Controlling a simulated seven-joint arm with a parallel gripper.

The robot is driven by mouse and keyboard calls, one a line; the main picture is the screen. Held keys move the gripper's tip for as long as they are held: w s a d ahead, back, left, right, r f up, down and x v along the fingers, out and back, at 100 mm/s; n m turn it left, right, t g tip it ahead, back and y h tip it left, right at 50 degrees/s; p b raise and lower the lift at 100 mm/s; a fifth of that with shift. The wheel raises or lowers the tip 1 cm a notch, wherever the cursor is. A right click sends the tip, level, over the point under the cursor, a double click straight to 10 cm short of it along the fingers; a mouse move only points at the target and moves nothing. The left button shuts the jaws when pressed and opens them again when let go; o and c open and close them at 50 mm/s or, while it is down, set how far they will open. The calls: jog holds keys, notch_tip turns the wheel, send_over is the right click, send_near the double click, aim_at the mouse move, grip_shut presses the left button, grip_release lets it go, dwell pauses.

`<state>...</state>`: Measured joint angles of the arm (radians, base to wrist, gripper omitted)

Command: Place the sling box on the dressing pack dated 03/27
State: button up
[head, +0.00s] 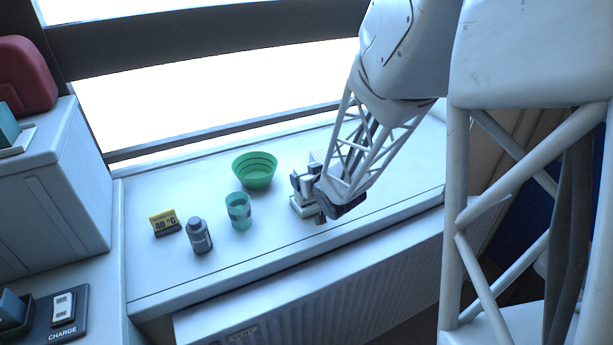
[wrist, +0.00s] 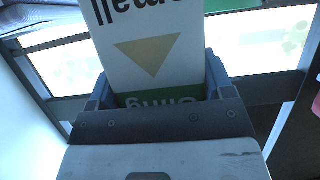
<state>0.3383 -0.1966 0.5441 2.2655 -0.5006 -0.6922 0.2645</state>
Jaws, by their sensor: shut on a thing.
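My gripper (head: 308,186) is at the right part of the white sill in the head view. In the wrist view its two blue-grey fingers stand on either side of the sling box (wrist: 150,55), and it is shut on it. The box is white with a tan triangle, large dark letters cut off at the top, and a green band with upside-down lettering. A pale block (head: 300,208) shows low beside my gripper in the head view; it may be a dressing pack, but my gripper partly covers it. I cannot read any date.
On the sill (head: 180,275) stand a green bowl (head: 255,171), a teal cup (head: 239,211), a grey bottle (head: 199,237) and a yellow-black 40 °C sign (head: 165,223). A charging pad (head: 70,325) lies at lower left. A radiator (head: 300,305) is below the sill; the window is behind.

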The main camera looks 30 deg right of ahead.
jog(key=shift+f, duration=0.1)
jog(key=o, duration=1)
jog(key=shift+c, duration=0.2)
jog(key=v, duration=1.2)
jog(key=shift+r, duration=0.25)
jog(key=s+a+r+g, duration=0.5)
jog(key=s+a+r, duration=0.1)
jog(key=s, duration=0.3)
jog(key=s+a+r+g, duration=0.5)
jog(key=s+a+g, duration=0.1)
jog(key=s+a, duration=0.2)
jog(key=shift+s+a+r, duration=0.3)
jog(key=shift+s+r, duration=0.1)
jog(key=shift+s, duration=0.3)
